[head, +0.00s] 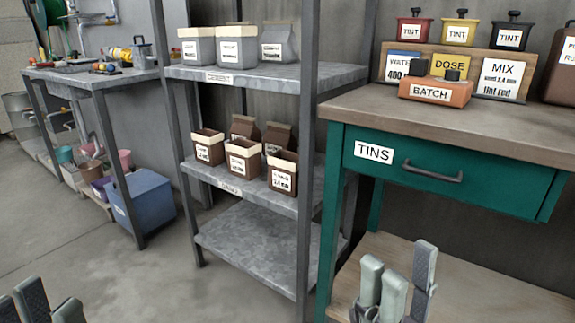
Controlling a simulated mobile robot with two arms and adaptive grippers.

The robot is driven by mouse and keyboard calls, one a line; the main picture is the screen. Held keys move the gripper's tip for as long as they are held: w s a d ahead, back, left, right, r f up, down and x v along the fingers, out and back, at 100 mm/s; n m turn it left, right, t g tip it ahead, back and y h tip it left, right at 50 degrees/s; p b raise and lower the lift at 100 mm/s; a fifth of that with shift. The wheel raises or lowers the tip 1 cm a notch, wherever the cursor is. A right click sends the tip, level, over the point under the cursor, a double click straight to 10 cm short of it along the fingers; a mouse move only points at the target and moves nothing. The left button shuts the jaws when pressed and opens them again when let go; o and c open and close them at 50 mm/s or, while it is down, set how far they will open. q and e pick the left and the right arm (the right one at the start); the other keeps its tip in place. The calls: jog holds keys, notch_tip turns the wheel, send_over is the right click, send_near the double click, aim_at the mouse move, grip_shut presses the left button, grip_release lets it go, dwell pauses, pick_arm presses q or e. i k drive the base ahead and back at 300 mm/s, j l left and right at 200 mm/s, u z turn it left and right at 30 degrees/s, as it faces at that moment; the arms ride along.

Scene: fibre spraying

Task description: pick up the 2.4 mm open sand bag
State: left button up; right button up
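Several brown sand bags stand on the middle shelf of the grey rack. Three in front are open with pale rolled rims: a left bag (208,147), a middle bag (242,158) and a right bag (282,173). Two behind have folded tops. Their labels are too small to read surely, so I cannot tell which is 2.4 mm. My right gripper (402,283) is open and empty at the bottom right, in front of the green table and away from the bags. My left gripper (40,301) is partly in view at the bottom left corner, open and empty, far from them.
The top shelf (315,78) holds grey bags; the lowest shelf (250,245) is bare. The green table (350,98) with a drawer stands right, carrying tint pots and a batch tray (435,92). A workbench (85,80) and blue bin (147,200) stand left. Floor in front is clear.

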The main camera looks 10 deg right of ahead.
aim_at(283, 165)
jog(key=i+j, duration=0.2)
jog(key=i+j+z, duration=0.15)
jog(key=j, duration=0.25)
jog(key=i+j, duration=0.25)
jog(key=i+j+z, duration=0.15)
jog(key=j, duration=0.3)
jog(key=i+j, duration=0.2)
jog(key=j, duration=0.15)
jog(key=i+j+z, duration=0.15)
jog(key=j, duration=0.2)
